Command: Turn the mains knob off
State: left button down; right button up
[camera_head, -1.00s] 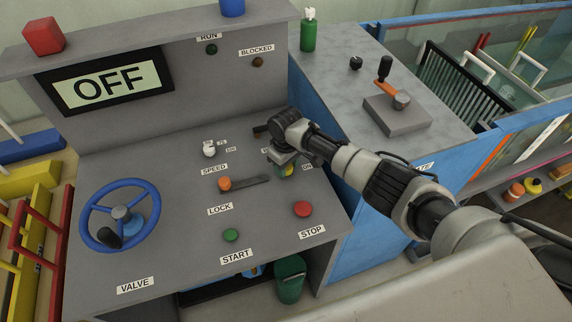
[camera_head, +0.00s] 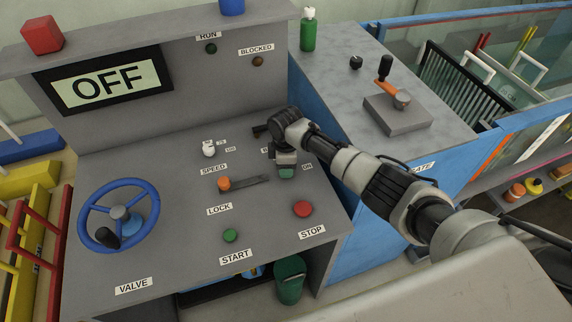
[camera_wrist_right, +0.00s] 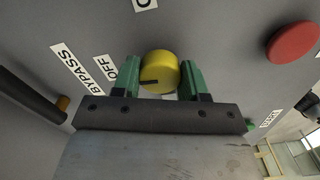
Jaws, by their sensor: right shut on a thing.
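The yellow mains knob (camera_wrist_right: 158,70) sits on the grey control desk, and in the right wrist view it is between the green fingers of my right gripper (camera_wrist_right: 161,80). The gripper is shut on it. The knob's dark mark points left, towards the OFF label (camera_wrist_right: 127,74). A BYPASS label (camera_wrist_right: 77,76) is further left, and a partly cut-off label is at the top. In the head view my right gripper (camera_head: 286,172) hides the knob, beside the ON label (camera_head: 307,166). My left gripper is not in view.
A black lever on an orange pivot (camera_head: 224,184) is left of my gripper, and a red STOP button (camera_head: 303,209) is in front. A white speed knob (camera_head: 208,148) and blue valve wheel (camera_head: 147,231) are further left. The screen (camera_head: 103,84) reads OFF.

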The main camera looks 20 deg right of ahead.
jog(key=shift+w+r+n, duration=0.1)
jog(key=shift+n, duration=0.3)
jog(key=o, duration=0.9)
jog(key=shift+o, duration=0.2)
notch_tip(320, 180, up, 11)
jog(key=b, duration=0.1)
jog(key=shift+b, duration=0.3)
jog(key=shift+f, duration=0.2)
